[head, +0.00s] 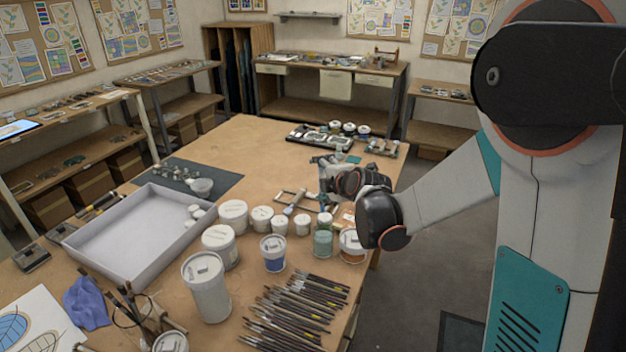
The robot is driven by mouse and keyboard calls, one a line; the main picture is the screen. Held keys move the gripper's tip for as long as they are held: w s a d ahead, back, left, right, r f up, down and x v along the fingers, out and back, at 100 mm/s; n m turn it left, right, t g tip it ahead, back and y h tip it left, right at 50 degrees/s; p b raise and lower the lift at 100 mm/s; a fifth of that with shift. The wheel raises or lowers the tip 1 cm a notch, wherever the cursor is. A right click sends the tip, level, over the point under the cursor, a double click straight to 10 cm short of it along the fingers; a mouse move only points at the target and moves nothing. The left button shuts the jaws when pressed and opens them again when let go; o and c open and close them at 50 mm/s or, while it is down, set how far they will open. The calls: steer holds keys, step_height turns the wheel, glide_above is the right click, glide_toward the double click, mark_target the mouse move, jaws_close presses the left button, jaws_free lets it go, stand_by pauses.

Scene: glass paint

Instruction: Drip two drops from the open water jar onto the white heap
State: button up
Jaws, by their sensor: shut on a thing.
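My gripper (322,170) is over the right side of the big wooden table, beyond the group of jars. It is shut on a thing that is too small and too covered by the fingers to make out. A flat frame-like item (305,203) lies on the table just in front of it, with a pale-handled tool (294,202) at it. A greenish jar (323,243) stands nearer, at the table's right edge. I cannot tell which jar is the open water jar. I cannot make out the white heap; my gripper and wrist hide part of that area.
Several white-lidded jars and tubs (220,243) crowd the middle of the table. A large white tray (78,238) is at left, near a dark mat (222,179). Many brushes (300,312) lie in front. A dark tray (300,133) lies at the back. The table's far left part is clear.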

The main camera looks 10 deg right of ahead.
mark_target(323, 194)
steer(key=shift+s+f, duration=0.15)
steer(key=shift+s, duration=0.05)
steer(key=shift+f+b, duration=0.7)
steer(key=shift+f, duration=0.2)
steer(key=f+b, duration=0.1)
steer(key=f, duration=0.1)
steer(key=f+b, duration=0.4)
steer(key=shift+s+f, duration=0.15)
steer(key=shift+s, duration=0.25)
steer(key=shift+s+f+b, duration=0.25)
steer(key=shift+f+b, duration=0.25)
steer(key=shift+f, duration=0.15)
steer(key=shift+r, duration=0.15)
steer(key=shift+w+d+r+p, duration=0.1)
steer(key=shift+w+r+p, duration=0.15)
steer(key=shift+r+p, duration=0.45)
steer(key=shift+w+a+r+p, duration=0.1)
steer(key=shift+w+r+p, duration=0.3)
steer(key=shift+r, duration=0.55)
steer(key=shift+w+d+r+p, duration=0.1)
steer(key=shift+w+r+p, duration=0.05)
steer(key=shift+r+p, duration=1.95)
steer(key=shift+r, duration=0.95)
